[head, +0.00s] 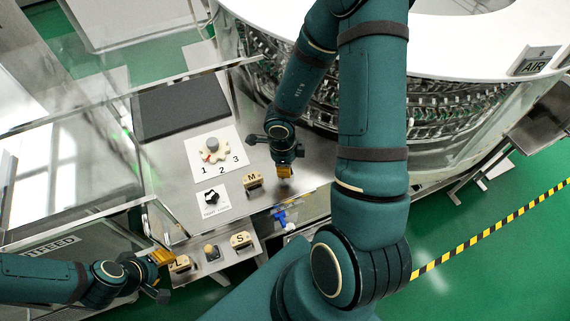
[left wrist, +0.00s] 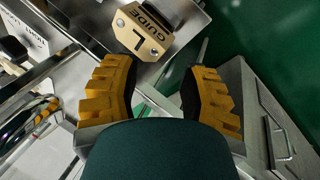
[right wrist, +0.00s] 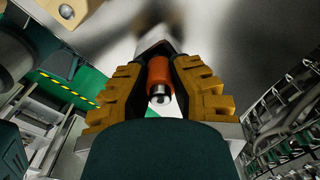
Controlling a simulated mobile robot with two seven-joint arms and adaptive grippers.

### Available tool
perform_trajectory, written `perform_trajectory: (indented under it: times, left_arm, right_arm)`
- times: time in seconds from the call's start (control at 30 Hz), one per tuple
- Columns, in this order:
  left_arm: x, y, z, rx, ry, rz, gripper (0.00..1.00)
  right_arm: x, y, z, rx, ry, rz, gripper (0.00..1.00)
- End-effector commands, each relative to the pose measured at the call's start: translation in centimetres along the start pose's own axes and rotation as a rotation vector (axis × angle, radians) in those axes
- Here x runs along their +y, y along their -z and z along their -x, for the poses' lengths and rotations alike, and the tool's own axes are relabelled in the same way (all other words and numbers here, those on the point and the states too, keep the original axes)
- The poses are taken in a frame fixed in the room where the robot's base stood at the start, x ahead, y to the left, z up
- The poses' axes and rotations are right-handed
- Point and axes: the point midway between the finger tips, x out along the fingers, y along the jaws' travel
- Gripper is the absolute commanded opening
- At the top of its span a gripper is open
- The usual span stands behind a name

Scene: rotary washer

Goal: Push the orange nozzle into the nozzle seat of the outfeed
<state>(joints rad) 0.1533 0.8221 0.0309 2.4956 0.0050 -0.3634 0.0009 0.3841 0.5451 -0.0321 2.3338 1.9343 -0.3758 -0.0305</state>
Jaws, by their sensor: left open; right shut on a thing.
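The orange nozzle (right wrist: 160,72) shows between the fingers of my right gripper (right wrist: 158,64), which is shut on it. Its silver end points toward the wrist camera. In the head view my right gripper (head: 285,170) is low over the steel deck beside the round washer; the nozzle cannot be made out there. I cannot make out the nozzle seat or whether the nozzle touches it. My left gripper (head: 161,257) is open and empty beside the L guide block (head: 180,264). In the left wrist view that block (left wrist: 143,32) lies beyond the open fingertips (left wrist: 158,66).
The M block (head: 252,180) stands on the deck left of my right gripper. The S block (head: 240,239) and a small knob (head: 211,252) are on the lower shelf. A numbered dial (head: 212,147) and black switch (head: 211,197) are on the deck. Clear panels stand at left.

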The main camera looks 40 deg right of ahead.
Motion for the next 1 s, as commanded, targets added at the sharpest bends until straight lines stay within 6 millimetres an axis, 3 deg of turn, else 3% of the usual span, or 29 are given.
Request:
perform_trajectory:
  times: [0.13, 0.17, 0.2, 0.23, 0.67, 1.0]
  left_arm:
    - [0.0, 0.0, 0.0, 0.0, 0.0, 0.0, 0.43]
    - [0.0, 0.0, 0.0, 0.0, 0.0, 0.0, 0.43]
    - [0.0, 0.0, 0.0, 0.0, 0.0, 0.0, 0.43]
    - [0.0, 0.0, 0.0, 0.0, 0.0, 0.0, 0.43]
    - [0.0, 0.0, 0.0, 0.0, 0.0, 0.0, 0.43]
    - [0.0, 0.0, 0.0, 0.0, 0.0, 0.0, 0.43]
  right_arm:
    - [0.0, 0.0, 0.0, 0.0, 0.0, 0.0, 0.0]
    - [0.0, 0.0, 0.0, 0.0, 0.0, 0.0, 0.29]
    - [0.0, 0.0, 0.0, 0.0, 0.0, 0.0, 0.43]
    - [0.0, 0.0, 0.0, 0.0, 0.0, 0.0, 0.47]
    - [-0.1, 0.0, 0.8, -0.001, 0.002, -0.001, 0.47]
    - [-0.1, 0.0, 6.8, -0.003, 0.005, -0.003, 0.47]
